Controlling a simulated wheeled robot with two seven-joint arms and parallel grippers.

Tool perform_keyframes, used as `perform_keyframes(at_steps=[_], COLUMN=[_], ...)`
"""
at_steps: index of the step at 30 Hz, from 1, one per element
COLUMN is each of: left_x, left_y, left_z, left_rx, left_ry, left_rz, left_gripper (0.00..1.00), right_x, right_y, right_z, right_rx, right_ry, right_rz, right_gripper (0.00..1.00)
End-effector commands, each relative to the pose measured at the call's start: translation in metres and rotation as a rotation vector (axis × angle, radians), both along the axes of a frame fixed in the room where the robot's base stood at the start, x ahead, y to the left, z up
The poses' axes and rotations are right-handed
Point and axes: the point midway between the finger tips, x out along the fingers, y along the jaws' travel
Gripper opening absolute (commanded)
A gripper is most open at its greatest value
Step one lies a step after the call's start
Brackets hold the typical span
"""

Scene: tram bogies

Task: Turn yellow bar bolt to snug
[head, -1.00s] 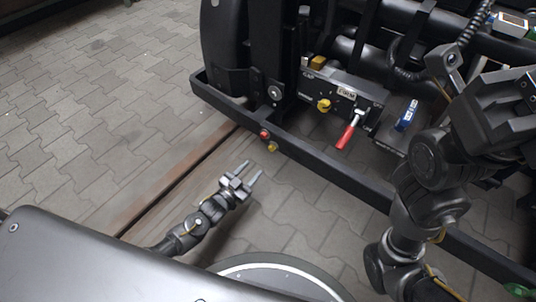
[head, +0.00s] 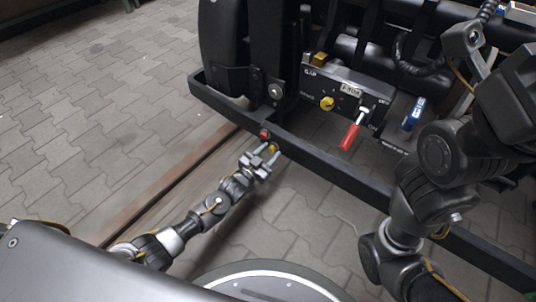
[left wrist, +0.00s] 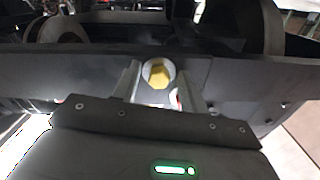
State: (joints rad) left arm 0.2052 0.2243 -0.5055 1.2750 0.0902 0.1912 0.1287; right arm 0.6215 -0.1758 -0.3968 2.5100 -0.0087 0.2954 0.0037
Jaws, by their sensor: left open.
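The yellow bar bolt (head: 273,149) sits on the side of the dark frame bar, just below a red bolt (head: 265,134). In the left wrist view the yellow bolt (left wrist: 158,73) shows as a hexagonal head in a pale round surround, lying between my two fingers. My left gripper (head: 266,153) is open, with its fingers pointing at the bar and their tips close to the yellow bolt. It also shows in the left wrist view (left wrist: 165,84). I cannot tell whether the fingers touch the bolt. My right arm comes in at the right; its fingertips are not seen.
The dark frame bar (head: 335,174) runs diagonally across the scene. Behind it are a control panel (head: 345,90) with a yellow knob (head: 327,103), a red-handled lever (head: 351,132) and a blue part (head: 414,114). The paved floor (head: 90,110) at left is clear.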

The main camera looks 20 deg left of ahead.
Motion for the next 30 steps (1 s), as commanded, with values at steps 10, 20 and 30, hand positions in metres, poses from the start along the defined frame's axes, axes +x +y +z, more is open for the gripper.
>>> perform_keyframes(at_steps=[10,20,30], left_x=[0.0,-0.001,0.0], left_y=[0.0,0.001,0.002], left_z=[0.0,0.001,0.002], left_rx=[0.0,0.014,0.173], left_ry=[-0.001,-0.006,-0.068], left_rz=[0.0,0.0,0.001], left_gripper=[0.14,0.0,0.0], right_x=[0.0,0.0,0.0], right_y=[0.0,0.0,0.001], right_z=[0.0,0.001,0.014], right_rx=[0.0,0.0,-0.004], right_ry=[0.0,0.001,0.001], right_rz=[0.0,0.0,0.0], right_gripper=[0.36,0.36,0.36])
